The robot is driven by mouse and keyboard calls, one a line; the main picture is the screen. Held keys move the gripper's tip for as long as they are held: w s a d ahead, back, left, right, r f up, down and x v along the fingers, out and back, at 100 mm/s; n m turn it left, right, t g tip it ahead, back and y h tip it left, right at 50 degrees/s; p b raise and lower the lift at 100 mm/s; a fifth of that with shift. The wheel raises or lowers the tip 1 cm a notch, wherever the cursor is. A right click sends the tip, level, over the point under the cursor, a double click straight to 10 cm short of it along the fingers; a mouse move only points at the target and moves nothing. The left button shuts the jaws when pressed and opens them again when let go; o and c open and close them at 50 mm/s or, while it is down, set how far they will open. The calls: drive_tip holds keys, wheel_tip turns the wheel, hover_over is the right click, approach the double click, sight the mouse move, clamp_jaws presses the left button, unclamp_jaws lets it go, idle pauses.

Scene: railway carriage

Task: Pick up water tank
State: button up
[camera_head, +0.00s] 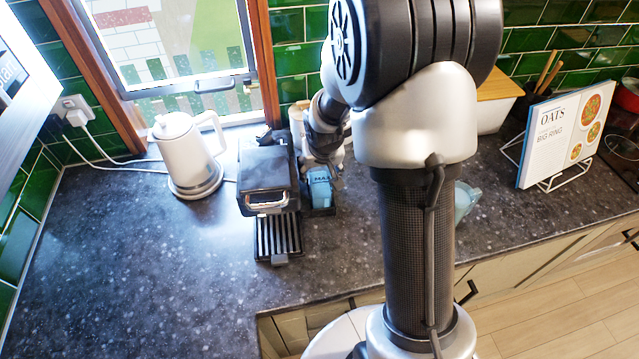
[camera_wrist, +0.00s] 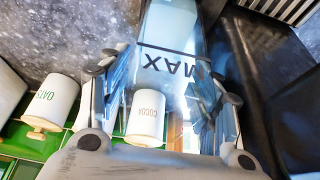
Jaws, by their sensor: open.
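The water tank (camera_head: 320,190) is clear blue with a MAX mark. It stands upright at the right side of the black coffee machine (camera_head: 266,170). In the wrist view the tank (camera_wrist: 178,40) reaches down between the fingers, with its MAX lettering upside down. My gripper (camera_wrist: 165,75) is open, with one finger at each side of the tank. I cannot tell whether the fingers touch it. In the head view my gripper (camera_head: 325,150) is at the tank's top, partly hidden by my arm. The coffee machine's dark side (camera_wrist: 265,80) is close beside the right finger.
A white kettle (camera_head: 187,155) stands left of the machine. White canisters marked COCOA (camera_wrist: 147,115) and OATS (camera_wrist: 50,103) show in the wrist view. A blue clear vessel (camera_head: 466,200) is partly hidden by my arm. A cookbook (camera_head: 566,135) stands at right. The left counter is clear.

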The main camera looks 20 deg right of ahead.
drive_tip(key=shift+c, duration=0.2)
clamp_jaws()
idle(0.6)
